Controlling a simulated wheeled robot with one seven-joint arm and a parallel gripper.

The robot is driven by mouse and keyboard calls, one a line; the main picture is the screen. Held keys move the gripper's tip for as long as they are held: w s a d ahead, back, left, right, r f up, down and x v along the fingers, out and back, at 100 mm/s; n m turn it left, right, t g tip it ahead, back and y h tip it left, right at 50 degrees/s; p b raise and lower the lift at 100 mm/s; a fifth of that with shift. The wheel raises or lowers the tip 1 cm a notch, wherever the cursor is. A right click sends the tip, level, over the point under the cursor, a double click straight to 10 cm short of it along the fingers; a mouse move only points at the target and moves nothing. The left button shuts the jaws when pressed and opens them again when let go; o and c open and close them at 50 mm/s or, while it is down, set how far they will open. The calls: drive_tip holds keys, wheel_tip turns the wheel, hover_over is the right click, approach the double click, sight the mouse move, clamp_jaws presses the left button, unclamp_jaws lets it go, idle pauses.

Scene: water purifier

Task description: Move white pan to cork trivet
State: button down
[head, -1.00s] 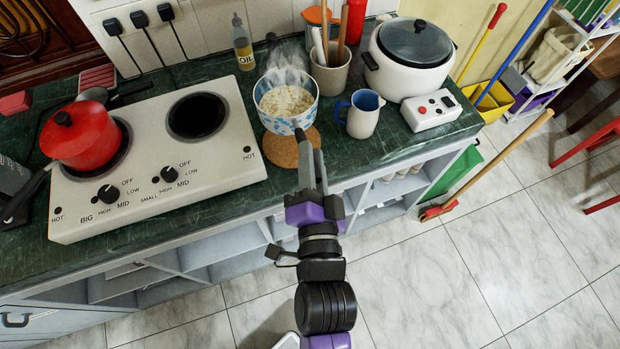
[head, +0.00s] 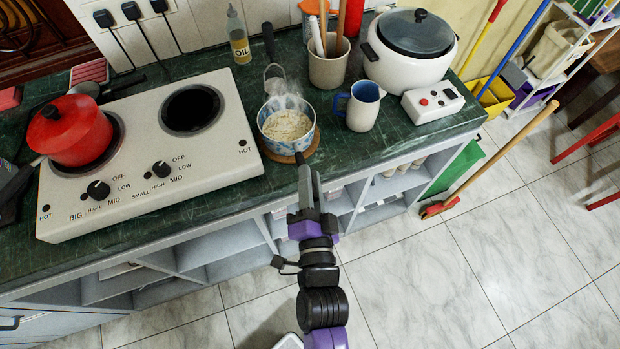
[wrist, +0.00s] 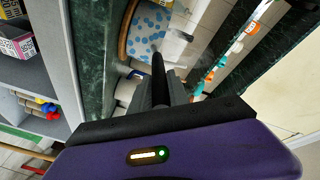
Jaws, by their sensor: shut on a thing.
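The white pan (head: 284,143) has blue dots and holds steaming pale food. It is upright over the round cork trivet (head: 312,147), covering most of it; the trivet's rim shows at the front and right. The dotted pan wall (wrist: 148,22) and the brown trivet edge (wrist: 124,35) are close together in the wrist view. They look in contact, but I cannot tell for certain. My gripper (head: 302,172) is at the front of the pan, shut on its dark handle (wrist: 158,68). The fingers hide part of the handle.
A white two-plate stove (head: 150,150) with a red pot (head: 70,132) is left of the pan. A blue-and-white jug (head: 362,108) stands close on the right. A utensil holder (head: 328,70) and oil bottle (head: 238,40) are behind. The counter's front edge is near.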

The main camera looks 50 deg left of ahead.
drive_tip(key=shift+r, duration=0.1)
drive_tip(key=c, duration=1.7)
unclamp_jaws()
drive_tip(key=shift+f, duration=0.2)
drive_tip(key=o, duration=0.4)
drive_tip(key=shift+o, duration=0.2)
drive_tip(key=shift+r, duration=0.1)
drive_tip(key=shift+r, duration=0.15)
drive_tip(key=b+v, duration=0.3)
drive_tip(key=v, duration=0.9)
drive_tip(key=shift+d, duration=0.1)
